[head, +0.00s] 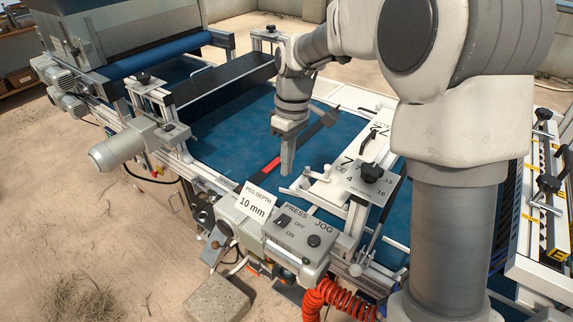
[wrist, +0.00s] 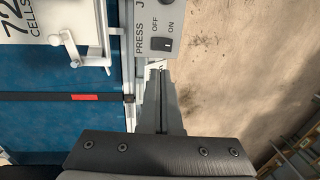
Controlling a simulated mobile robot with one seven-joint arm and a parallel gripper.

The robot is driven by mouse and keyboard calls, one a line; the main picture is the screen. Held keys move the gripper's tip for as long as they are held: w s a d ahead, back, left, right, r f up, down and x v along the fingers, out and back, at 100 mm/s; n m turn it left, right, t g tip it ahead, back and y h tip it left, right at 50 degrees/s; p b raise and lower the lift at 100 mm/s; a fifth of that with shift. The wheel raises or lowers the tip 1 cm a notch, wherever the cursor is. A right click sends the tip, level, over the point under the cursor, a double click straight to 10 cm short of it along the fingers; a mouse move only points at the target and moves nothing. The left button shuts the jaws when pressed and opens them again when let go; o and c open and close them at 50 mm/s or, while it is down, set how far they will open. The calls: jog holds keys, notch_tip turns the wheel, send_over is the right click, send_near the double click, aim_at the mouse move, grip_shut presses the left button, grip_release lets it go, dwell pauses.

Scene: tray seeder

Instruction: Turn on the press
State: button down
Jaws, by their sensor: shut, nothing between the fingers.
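The press control box (head: 297,250) is a grey box at the front edge of the machine, marked PRESS, OFF, ON and JOG. Its black rocker switch (head: 283,220) sits beside the OFF and ON marks; which side is pressed I cannot tell. The switch also shows at the top of the wrist view (wrist: 161,44). My gripper (head: 287,172) points down above the blue belt, behind the box in the head view and apart from it. In the wrist view its shut fingers (wrist: 161,75) appear just below the switch. It holds nothing.
A white card (head: 252,203) reading "PEG DEPTH 10 mm" stands left of the box. A round black JOG button (head: 314,241) is on the box. A black bar with a red mark (wrist: 85,97) crosses the blue belt (head: 235,125). A black knob (head: 372,172) rises at right.

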aim_at(273, 222)
jog(key=shift+s+a+r+g+y+b, duration=0.15)
jog(key=shift+a+b, duration=0.1)
jog(key=shift+a, duration=0.15)
jog(key=shift+s+a+g+y+b, duration=0.1)
jog(key=shift+a+g+y+b, duration=0.05)
jog(key=shift+a+b, duration=0.15)
jog(key=f, duration=0.4)
jog(key=s+a+f, duration=0.1)
jog(key=f, duration=0.4)
jog(key=s+a+f, duration=0.1)
jog(key=f, duration=0.3)
jog(key=shift+s+f+b, duration=0.1)
jog(key=shift+f+b, duration=0.2)
jog(key=shift+f, duration=0.1)
